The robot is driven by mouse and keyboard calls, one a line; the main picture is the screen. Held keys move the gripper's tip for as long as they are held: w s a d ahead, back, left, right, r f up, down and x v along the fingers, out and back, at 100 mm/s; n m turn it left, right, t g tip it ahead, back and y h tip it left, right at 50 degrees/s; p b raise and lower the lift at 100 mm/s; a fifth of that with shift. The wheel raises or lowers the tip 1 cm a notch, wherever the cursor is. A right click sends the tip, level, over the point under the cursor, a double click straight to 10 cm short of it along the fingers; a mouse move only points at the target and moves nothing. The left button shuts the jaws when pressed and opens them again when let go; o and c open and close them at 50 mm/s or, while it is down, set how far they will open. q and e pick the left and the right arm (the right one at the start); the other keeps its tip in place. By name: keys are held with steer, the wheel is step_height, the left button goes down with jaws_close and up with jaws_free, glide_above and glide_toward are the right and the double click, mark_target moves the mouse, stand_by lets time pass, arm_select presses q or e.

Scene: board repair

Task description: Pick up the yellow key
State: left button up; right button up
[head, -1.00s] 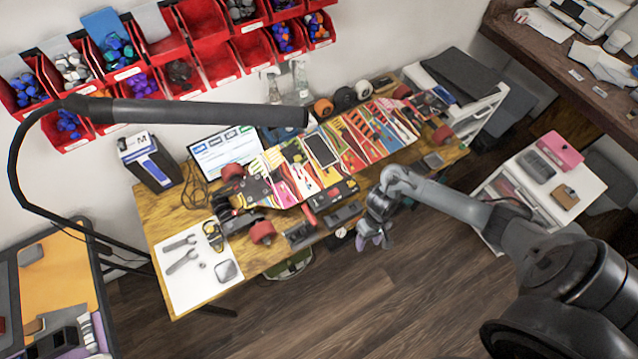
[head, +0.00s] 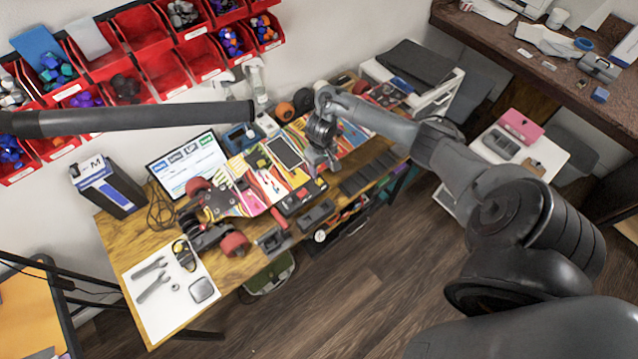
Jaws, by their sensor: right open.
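I cannot make out a yellow key for certain. Small yellow shapes lie on the workbench (head: 122,232): a yellow-and-black item (head: 184,254) on the white mat (head: 170,318), and a yellow patch (head: 257,160) beside the skateboard deck (head: 262,189). My right gripper (head: 322,163) is open and hangs above the right half of the colourful deck, right of a dark phone-like slab (head: 286,151). It appears empty and hides part of the deck behind it. My left gripper is not in view.
A black lamp arm (head: 130,119) crosses the upper left. A tablet screen (head: 188,166) and a blue-and-black box (head: 107,187) stand at the bench's back left. Red bins (head: 165,72) hang on the wall. Wrenches (head: 154,288) lie on the mat. Open floor (head: 385,285) lies in front.

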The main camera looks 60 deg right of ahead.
mark_target(319, 176)
steer(key=shift+a+f+b, duration=0.2)
steer(key=shift+f+b, duration=0.05)
steer(key=shift+f, duration=1.15)
steer(key=shift+a+f+b, duration=0.2)
steer(key=shift+f+b, duration=0.05)
steer(key=shift+f, duration=1.55)
steer(key=shift+c, duration=0.4)
steer(key=shift+w, duration=0.1)
jaws_close()
